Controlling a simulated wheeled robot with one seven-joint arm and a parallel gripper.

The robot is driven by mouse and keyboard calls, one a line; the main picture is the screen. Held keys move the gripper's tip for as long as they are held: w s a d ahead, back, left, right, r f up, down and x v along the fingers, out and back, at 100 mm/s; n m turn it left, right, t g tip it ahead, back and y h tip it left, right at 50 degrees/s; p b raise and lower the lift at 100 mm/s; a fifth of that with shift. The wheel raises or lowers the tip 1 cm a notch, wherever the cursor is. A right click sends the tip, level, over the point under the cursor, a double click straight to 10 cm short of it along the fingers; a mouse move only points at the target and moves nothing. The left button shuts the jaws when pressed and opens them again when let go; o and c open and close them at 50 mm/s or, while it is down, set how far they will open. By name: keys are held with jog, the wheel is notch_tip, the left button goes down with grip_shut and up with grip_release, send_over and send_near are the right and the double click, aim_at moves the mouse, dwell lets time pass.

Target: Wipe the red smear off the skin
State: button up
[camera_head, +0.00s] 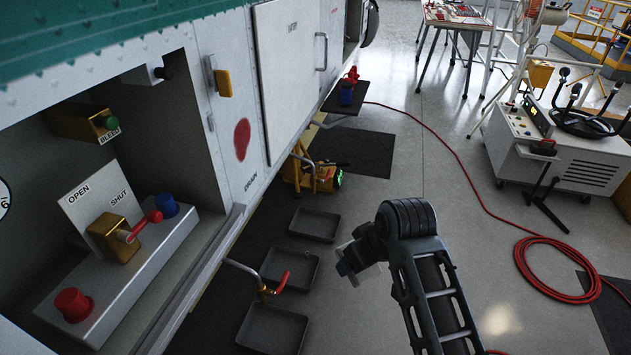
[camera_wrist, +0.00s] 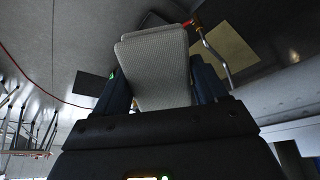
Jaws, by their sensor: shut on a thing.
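The red smear (camera_head: 242,139) is an oval patch on the white skin (camera_head: 222,120) of the helicopter, between the open bay and a large panel. My gripper (camera_head: 358,254) hangs over the floor, to the right of the smear and lower in the picture, well apart from the skin. In the wrist view my gripper (camera_wrist: 160,88) is shut on a pale grey ribbed pad (camera_wrist: 155,60), which sticks out beyond the dark fingers. The smear does not show in the wrist view.
The open bay holds a lever box (camera_head: 113,238) with red and blue knobs. A pipe with a red handle (camera_head: 281,284) juts out below the skin. Several dark trays (camera_head: 315,224) lie on the floor.

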jog(key=w+a+r+n+t+y+b, duration=0.2)
jog(key=w+a+n+y+b, duration=0.2)
jog(key=w+a, duration=0.15)
jog(key=n+y+b, duration=0.5)
jog(key=y+b, duration=0.5)
jog(key=y, duration=0.1)
send_near(237, 154)
jog(key=shift+g, duration=0.3)
jog(key=shift+p+x, duration=0.3)
jog(key=shift+x, duration=2)
jog(key=shift+r, duration=0.15)
jog(key=shift+b+x, duration=0.8)
jog(key=shift+x, duration=0.2)
